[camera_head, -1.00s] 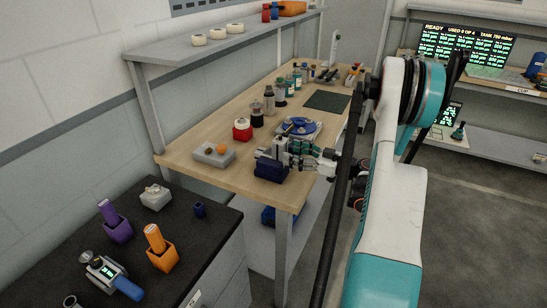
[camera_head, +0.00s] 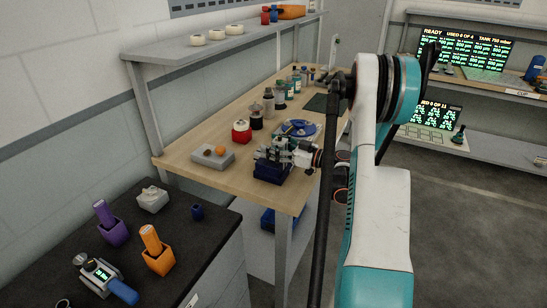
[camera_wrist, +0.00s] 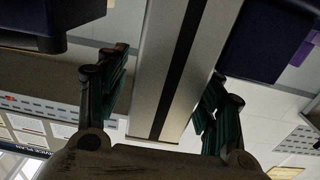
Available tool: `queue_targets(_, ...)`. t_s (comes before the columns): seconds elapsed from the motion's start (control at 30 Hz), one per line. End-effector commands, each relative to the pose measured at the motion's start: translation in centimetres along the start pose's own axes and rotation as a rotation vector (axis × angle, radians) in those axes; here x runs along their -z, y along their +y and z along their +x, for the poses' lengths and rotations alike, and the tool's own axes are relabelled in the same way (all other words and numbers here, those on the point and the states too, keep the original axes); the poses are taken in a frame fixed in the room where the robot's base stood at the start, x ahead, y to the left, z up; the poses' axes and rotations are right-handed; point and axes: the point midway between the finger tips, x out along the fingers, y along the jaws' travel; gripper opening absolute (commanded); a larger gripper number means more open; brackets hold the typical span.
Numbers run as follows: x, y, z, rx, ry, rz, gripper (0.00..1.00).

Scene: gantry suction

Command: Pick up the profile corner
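My gripper (camera_head: 268,158) is at the dark blue bin (camera_head: 270,173) on the front right corner of the wooden bench. In the wrist view its green-padded fingers (camera_wrist: 165,105) stand wide apart. A silver profile piece with a black slot (camera_wrist: 170,60) runs between them, and I take it for the profile corner. The right pad overlaps its edge in the picture and a small gap shows at the left pad. I cannot tell whether either touches. In the head view the fingers hide most of the piece.
A grey block with an orange ball (camera_head: 213,157), a red-based jar (camera_head: 241,131) and a blue dish (camera_head: 300,128) stand on the bench near the bin. Bottles stand farther back. A black-topped cabinet with purple (camera_head: 111,228) and orange (camera_head: 157,255) holders is at front left.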

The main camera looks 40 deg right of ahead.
Motion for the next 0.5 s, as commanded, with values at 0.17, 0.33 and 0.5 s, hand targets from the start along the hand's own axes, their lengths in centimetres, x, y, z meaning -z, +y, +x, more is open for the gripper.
queue_targets(0.17, 0.01, 0.00, -0.02, 0.000, 0.000, 0.000, 0.22)
queue_targets(0.33, 0.00, 0.00, -0.03, 0.000, 0.000, 0.000, 0.00)
queue_targets(0.5, -0.01, -0.01, -0.03, 0.000, 0.000, 0.000, 0.00)
